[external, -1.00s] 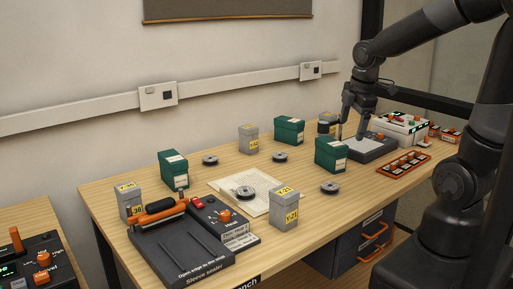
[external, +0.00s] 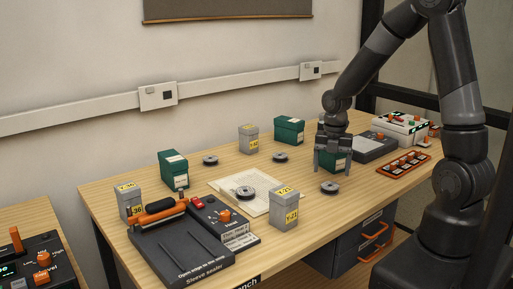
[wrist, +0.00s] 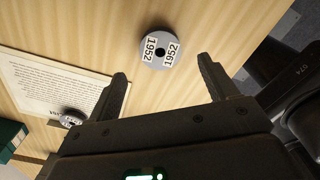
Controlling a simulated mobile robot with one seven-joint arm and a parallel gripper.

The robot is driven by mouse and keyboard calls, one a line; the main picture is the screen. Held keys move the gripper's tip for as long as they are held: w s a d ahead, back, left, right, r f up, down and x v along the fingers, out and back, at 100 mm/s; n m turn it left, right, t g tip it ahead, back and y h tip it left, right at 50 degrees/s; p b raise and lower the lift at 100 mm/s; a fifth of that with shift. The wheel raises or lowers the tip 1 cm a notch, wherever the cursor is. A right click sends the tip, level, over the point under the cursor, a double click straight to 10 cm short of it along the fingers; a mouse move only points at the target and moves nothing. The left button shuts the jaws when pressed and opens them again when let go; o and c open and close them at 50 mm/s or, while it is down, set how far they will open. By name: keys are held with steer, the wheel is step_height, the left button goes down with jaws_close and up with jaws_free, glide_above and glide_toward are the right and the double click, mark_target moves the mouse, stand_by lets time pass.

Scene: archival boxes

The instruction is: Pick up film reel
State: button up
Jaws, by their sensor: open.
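Several grey film reels lie flat on the wooden bench. The nearest to my gripper is the right-hand reel (external: 330,188), near the front edge. Another reel (external: 245,193) lies on a printed sheet (external: 268,183). Two more reels, a middle one (external: 280,157) and a back one (external: 210,160), lie farther back. In the wrist view a reel labelled 1952 (wrist: 148,38) lies just beyond the fingertips, between their lines. My gripper (external: 332,170) is open and empty, pointing down above the bench close to the right-hand reel. It also shows in the wrist view (wrist: 162,70).
A green box (external: 335,163) stands behind my gripper, partly hidden. A grey Y-21 box (external: 285,210) stands left of the right-hand reel. More green boxes (external: 289,130) stand farther back. The sleeve sealer (external: 180,250) fills the front left. Bare wood surrounds the right-hand reel.

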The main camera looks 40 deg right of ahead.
mark_target(330, 182)
steer(key=shift+f, duration=2.9)
steer(key=c, duration=1.1)
